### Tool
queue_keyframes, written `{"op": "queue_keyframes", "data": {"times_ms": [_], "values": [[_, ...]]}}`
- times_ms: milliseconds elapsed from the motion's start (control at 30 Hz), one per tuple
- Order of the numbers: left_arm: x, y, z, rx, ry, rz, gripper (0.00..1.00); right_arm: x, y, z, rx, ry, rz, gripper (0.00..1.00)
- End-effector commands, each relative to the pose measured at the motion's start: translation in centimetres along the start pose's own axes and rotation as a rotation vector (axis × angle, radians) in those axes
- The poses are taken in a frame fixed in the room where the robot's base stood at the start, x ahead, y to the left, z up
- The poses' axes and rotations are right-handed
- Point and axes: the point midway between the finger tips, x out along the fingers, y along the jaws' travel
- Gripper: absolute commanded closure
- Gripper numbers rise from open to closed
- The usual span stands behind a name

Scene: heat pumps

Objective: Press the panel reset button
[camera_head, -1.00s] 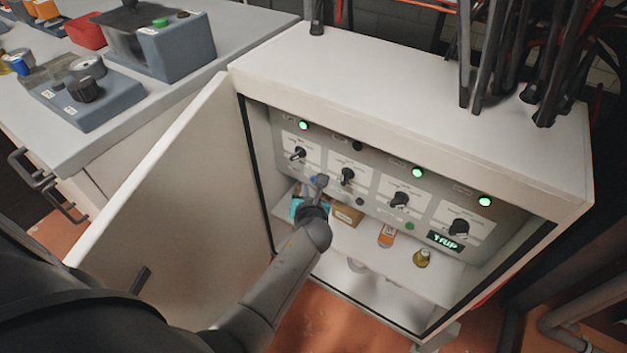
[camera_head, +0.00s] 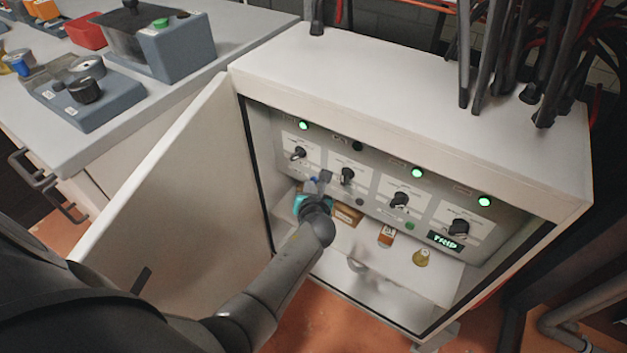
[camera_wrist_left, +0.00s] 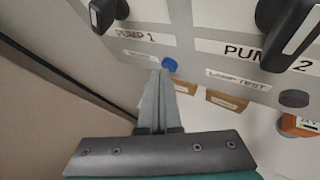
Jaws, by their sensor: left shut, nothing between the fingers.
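The grey control panel (camera_head: 285,165) sits inside an open white cabinet. A blue button (camera_wrist_left: 169,63) shows on it below the PUMP 1 label in the left wrist view, and in the head view (camera_head: 314,181) it is partly behind my fingers. The small label beside it is too blurred to read. My left gripper (camera_wrist_left: 158,74) is shut and empty, its fingertips just below the blue button; I cannot tell whether they touch. It also shows in the head view (camera_head: 323,179). A dark button (camera_wrist_left: 294,98) is near the LAMP TEST label. A green button (camera_head: 409,226) is farther right. My right gripper is not seen.
Several black rotary knobs (camera_head: 347,176) stick out above the buttons. A display (camera_head: 445,241) reads TRIP. Three green lamps (camera_head: 417,172) are lit. The open cabinet door (camera_head: 185,190) stands left of my arm. A shelf (camera_head: 400,262) with small items lies below the panel.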

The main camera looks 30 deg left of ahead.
Motion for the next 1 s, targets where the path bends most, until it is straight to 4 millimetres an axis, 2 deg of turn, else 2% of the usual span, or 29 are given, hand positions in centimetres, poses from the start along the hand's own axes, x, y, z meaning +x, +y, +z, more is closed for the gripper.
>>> {"op": "queue_keyframes", "data": {"times_ms": [467, 1000], "values": [[0.2, -0.1, 0.2, 0.0, -0.002, 0.0, 1.0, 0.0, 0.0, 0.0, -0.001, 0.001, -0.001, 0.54], [-0.9, 0.6, -0.6, 0.001, -0.001, 0.0, 1.0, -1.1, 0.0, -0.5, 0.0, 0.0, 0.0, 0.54]]}}
